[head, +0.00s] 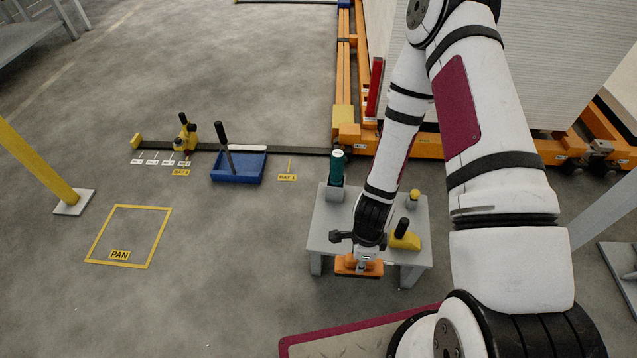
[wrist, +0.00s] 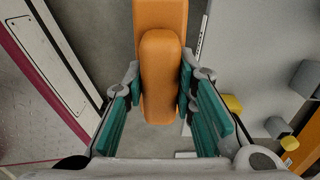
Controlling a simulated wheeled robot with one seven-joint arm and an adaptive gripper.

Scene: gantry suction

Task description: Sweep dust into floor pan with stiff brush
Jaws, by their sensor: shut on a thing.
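My gripper (head: 360,256) is in front of the near edge of a small grey table. It is shut on an orange block-shaped brush (head: 358,268); no bristles show. In the wrist view, the teal-padded fingers of my gripper (wrist: 160,88) press on both sides of the brush's orange handle (wrist: 160,60). A blue floor pan (head: 238,170) with an upright dark handle stands by the dark floor rail, left of the table. An empty yellow taped square (head: 128,236) marked PAN lies on the floor further left. I cannot make out a clear dust pile.
A yellow post (head: 38,162) stands at left. Orange gantry rails (head: 345,60) run behind. Open floor lies between square and table.

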